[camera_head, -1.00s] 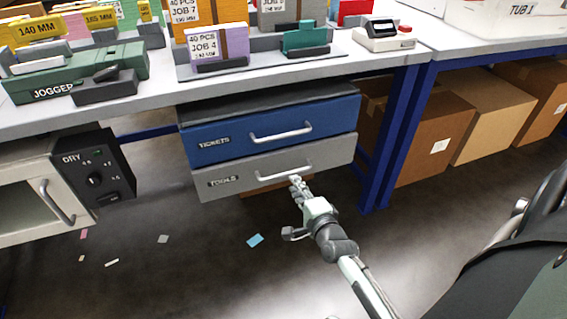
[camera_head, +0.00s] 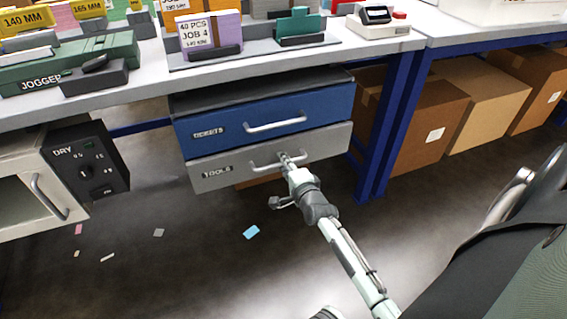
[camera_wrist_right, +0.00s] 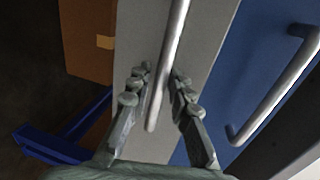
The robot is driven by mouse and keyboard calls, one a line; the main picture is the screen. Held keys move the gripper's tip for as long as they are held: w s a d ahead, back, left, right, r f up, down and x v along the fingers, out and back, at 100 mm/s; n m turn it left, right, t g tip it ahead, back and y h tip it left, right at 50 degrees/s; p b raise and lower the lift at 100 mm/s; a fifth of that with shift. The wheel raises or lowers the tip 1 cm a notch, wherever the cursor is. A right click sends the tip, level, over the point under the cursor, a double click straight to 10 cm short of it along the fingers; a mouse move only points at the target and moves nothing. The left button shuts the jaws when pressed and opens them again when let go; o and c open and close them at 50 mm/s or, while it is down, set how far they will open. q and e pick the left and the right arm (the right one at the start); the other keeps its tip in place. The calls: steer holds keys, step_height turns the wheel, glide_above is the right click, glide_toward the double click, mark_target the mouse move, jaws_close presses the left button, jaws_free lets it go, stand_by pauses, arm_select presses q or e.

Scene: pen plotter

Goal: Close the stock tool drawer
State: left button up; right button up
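My right gripper (camera_head: 284,158) is at the bar handle (camera_head: 263,167) of the tool drawer. In the right wrist view the open fingers (camera_wrist_right: 163,85) stand on either side of this handle (camera_wrist_right: 172,50), with gaps showing. The grey drawer front (camera_wrist_right: 207,35) lies behind the fingers. My left gripper is not in view.
The blue TICKETS drawer (camera_head: 330,108) with its own handle (camera_head: 275,125) is directly above. A blue bench leg (camera_head: 382,150) and cardboard boxes (camera_head: 425,125) stand to the right. A DRY control box (camera_head: 90,165) is at left. Floor below is open, with paper scraps.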

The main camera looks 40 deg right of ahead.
jaws_close()
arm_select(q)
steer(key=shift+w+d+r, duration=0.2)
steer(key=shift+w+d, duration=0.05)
arm_select(e)
steer(key=shift+w+d+r, duration=0.1)
steer(key=shift+w+d, duration=0.05)
steer(key=shift+w, duration=0.45)
steer(key=shift+w+d+r, duration=0.1)
steer(key=shift+w+d, duration=0.05)
steer(key=shift+w, duration=0.45)
steer(key=shift+o, duration=0.6)
jaws_free()
steer(key=shift+w+f, duration=0.1)
